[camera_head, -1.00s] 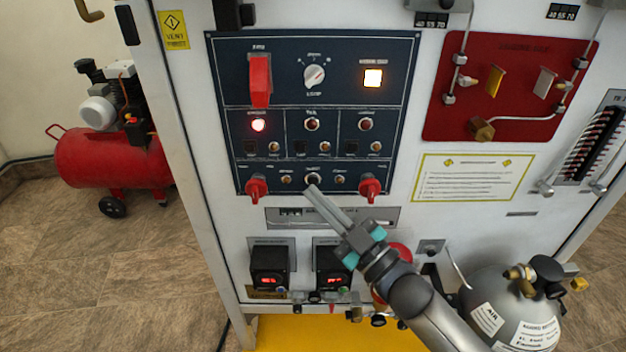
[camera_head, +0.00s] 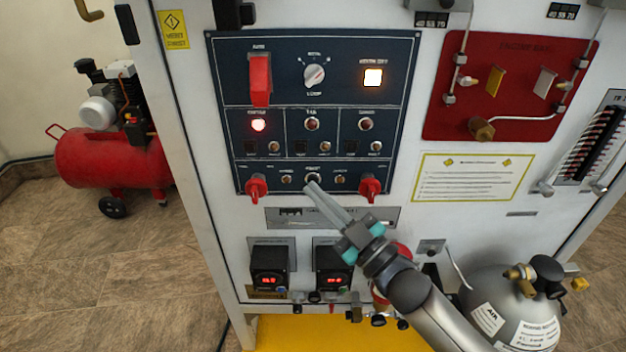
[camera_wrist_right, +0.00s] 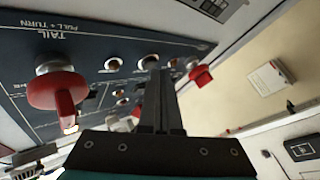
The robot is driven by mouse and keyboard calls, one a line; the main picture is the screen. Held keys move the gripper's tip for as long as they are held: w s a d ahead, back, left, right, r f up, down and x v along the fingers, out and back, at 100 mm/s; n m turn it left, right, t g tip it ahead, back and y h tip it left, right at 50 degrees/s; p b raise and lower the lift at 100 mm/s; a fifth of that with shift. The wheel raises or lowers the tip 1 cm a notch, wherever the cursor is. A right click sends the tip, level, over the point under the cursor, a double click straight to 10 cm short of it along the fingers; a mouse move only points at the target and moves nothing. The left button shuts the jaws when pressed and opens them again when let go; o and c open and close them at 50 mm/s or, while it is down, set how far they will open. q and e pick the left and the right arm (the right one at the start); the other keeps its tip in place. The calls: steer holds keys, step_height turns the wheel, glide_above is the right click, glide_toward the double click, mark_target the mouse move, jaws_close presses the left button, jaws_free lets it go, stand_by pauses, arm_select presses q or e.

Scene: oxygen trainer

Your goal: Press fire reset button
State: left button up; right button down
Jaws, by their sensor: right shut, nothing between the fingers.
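The dark blue control panel (camera_head: 330,93) is on the front of the white cabinet in the head view. Its bottom row has small round buttons between two red knobs, and the middle button (camera_head: 313,177) is directly above my fingertips. The labels are too blurred to confirm which one is fire reset. My right gripper (camera_head: 312,186) is shut and empty, its tips angled up at that middle button. In the wrist view, the shut fingers (camera_wrist_right: 160,76) overlap the lower part of a round button (camera_wrist_right: 150,62); I cannot tell whether they touch it. My left gripper is not in view.
Red knobs (camera_head: 257,188) and (camera_head: 369,190) stick out on either side of the bottom row. A red guarded switch (camera_head: 260,78) is higher up. A grey cylinder (camera_head: 510,305) stands at lower right.

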steer(key=shift+w, duration=0.35)
stand_by(0.6)
steer(key=shift+s, duration=0.1)
steer(key=shift+s+p, duration=0.4)
steer(key=shift+s, duration=0.3)
steer(key=shift+s, duration=0.1)
steer(key=s+p, duration=0.2)
steer(key=s, duration=0.2)
steer(key=shift+s, duration=0.4)
stand_by(0.6)
